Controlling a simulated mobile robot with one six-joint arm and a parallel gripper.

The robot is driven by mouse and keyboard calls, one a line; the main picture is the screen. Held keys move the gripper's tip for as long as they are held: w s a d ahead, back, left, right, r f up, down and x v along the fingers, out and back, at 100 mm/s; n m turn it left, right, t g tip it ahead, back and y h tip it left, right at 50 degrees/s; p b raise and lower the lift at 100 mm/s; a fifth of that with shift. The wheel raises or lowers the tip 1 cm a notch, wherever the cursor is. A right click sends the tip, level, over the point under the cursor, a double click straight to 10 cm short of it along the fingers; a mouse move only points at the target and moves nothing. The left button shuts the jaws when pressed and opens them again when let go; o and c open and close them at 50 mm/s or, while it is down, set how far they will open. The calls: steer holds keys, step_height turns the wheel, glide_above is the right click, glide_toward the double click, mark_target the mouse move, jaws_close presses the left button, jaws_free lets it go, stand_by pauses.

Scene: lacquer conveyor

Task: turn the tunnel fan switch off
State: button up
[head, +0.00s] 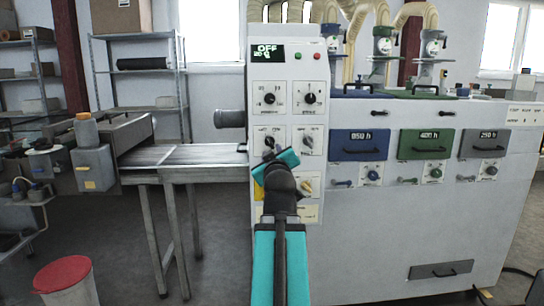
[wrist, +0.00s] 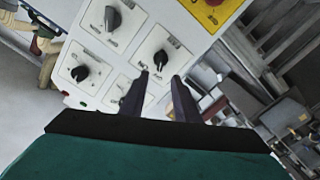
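A white control panel (head: 286,72) carries several black rotary knobs, and its small labels are too blurred for me to tell which is the tunnel fan switch. My gripper (head: 277,160) is in front of the panel's middle row, just below the middle-left knob (head: 269,142). In the wrist view my gripper (wrist: 159,77) is open, its two dark fingers apart. That same knob (wrist: 160,60) shows beyond and between the fingertips; I cannot tell whether they touch it. The middle-right knob (head: 307,142) is clear of my gripper. The panel's display (head: 267,54) reads "OFF" on its top line.
A yellow plate with a red button (wrist: 213,3) is close beside the fingers and mostly hidden by my arm in the head view. A lower-right knob (head: 306,186) is near my wrist. A conveyor (head: 185,155) joins the panel's left side. A red-lidded bin (head: 65,273) stands at lower left.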

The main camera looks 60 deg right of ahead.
steer(key=shift+b+v, duration=1.05)
steer(key=shift+b, duration=0.85)
steer(key=shift+s, duration=0.1)
steer(key=shift+a, duration=0.1)
